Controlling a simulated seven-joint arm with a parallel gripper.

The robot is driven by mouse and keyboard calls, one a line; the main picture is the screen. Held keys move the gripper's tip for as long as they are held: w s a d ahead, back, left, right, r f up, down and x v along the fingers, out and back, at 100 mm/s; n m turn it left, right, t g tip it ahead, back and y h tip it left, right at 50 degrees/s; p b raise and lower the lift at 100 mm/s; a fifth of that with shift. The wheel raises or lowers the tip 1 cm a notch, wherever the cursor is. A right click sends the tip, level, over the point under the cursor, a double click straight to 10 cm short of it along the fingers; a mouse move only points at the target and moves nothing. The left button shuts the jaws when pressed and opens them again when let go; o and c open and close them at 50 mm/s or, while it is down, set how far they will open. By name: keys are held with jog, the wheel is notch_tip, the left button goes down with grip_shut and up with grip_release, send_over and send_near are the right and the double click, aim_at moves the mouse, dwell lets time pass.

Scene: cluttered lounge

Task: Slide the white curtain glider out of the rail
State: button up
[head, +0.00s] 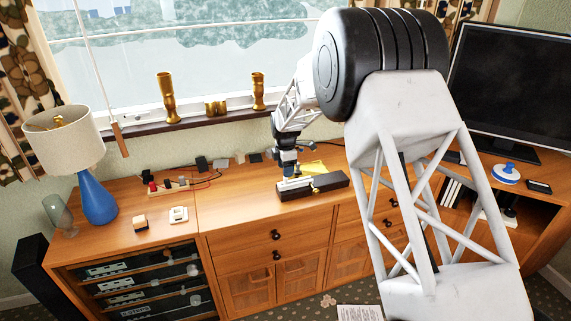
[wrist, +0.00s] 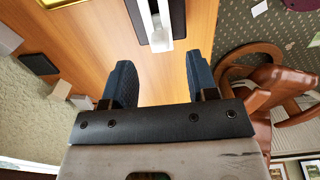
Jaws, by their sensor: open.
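A white rail (head: 294,184) lies on a dark base (head: 327,181) on the wooden sideboard, with a small gold knob at its front. The rail also shows in the wrist view as a pale strip (wrist: 147,14) at the top, on its dark base. A small white piece (wrist: 156,43) at the strip's near end may be the glider; I cannot tell it clearly from the rail. My gripper (head: 287,172) is close above the rail's left part. Its two blue fingers (wrist: 158,78) are open with nothing between them, and the rail's end lies beyond their tips.
A yellow sheet (head: 309,168) lies behind the rail. A red-and-black cable device (head: 176,185), a white square item (head: 178,214) and a blue lamp (head: 95,198) stand to the left. Brass vases (head: 167,97) stand on the sill above. The sideboard's front edge is close to the rail.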

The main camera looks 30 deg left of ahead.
aim_at(286, 183)
jog(key=shift+f, duration=2.7)
jog(key=shift+c, duration=0.3)
grip_shut()
jog(key=shift+w+d, duration=0.25)
jog(key=shift+w+d, duration=0.2)
jog(key=shift+w, duration=0.05)
jog(key=shift+w+d, duration=0.45)
jog(key=shift+d, duration=0.05)
jog(key=shift+w+d, duration=0.5)
jog(key=shift+w, duration=0.05)
